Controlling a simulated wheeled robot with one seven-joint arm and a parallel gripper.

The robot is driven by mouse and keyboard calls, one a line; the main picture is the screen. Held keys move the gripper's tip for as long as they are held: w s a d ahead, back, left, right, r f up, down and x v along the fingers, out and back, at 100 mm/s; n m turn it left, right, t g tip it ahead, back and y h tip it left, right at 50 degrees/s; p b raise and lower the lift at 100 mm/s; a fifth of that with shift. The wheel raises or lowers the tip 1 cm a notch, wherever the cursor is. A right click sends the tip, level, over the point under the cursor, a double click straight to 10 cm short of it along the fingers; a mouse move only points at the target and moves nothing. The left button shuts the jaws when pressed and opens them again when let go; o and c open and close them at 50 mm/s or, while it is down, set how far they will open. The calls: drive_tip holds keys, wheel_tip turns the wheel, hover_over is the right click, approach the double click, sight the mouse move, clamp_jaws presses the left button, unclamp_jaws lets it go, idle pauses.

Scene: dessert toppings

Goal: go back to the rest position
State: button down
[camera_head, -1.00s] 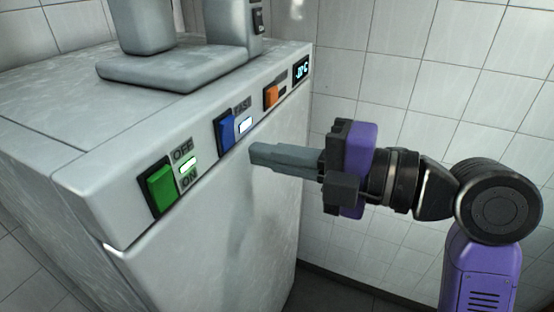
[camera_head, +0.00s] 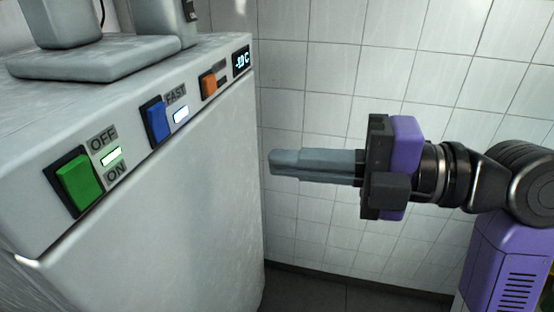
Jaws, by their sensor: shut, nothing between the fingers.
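My gripper (camera_head: 272,163) is at the centre of the head view, with its grey fingers together and pointing left. Nothing is held between them. It hangs in the air to the right of the grey machine (camera_head: 180,190), apart from its front face. The purple and black gripper body and my arm reach in from the right edge.
The machine's front carries a green switch (camera_head: 78,184) marked OFF and ON, a blue switch (camera_head: 156,122) marked FAST, an orange switch (camera_head: 208,85) and a small display (camera_head: 241,62). A white tiled wall (camera_head: 330,75) stands behind. Free air surrounds the gripper.

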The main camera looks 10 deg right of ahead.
idle(0.3)
drive_tip(key=w+d+r+m+t+h, duration=0.1)
drive_tip(key=w+d+r+m+t, duration=0.15)
drive_tip(key=w+m+t, duration=0.35)
drive_tip(key=w+d+r+m+t+h, duration=0.15)
drive_tip(key=d+m+t, duration=0.25)
drive_tip(key=m, duration=0.4)
drive_tip(key=s+d+f+m+t+h, duration=0.2)
drive_tip(key=d+f+m+t+h, duration=0.1)
drive_tip(key=d+f+m+h, duration=0.35)
drive_tip(key=s+d+f+m+t+h, duration=0.1)
drive_tip(key=d+f+m+t+h, duration=0.1)
drive_tip(key=d+f+m+h, duration=0.45)
drive_tip(key=s+a+f+m+g, duration=0.1)
drive_tip(key=s+f+g, duration=0.1)
drive_tip(key=s+f, duration=0.5)
drive_tip(key=s+a+f+m+g, duration=0.2)
drive_tip(key=s+f, duration=0.5)
drive_tip(key=s, duration=0.7)
drive_tip(key=s+a+f+m+g, duration=0.1)
drive_tip(key=s+f+m+g, duration=0.1)
drive_tip(key=s+f, duration=0.5)
drive_tip(key=s, duration=0.4)
drive_tip(key=shift+s+a+f, duration=0.2)
drive_tip(key=shift+s+a, duration=0.05)
drive_tip(key=shift+h, duration=0.25)
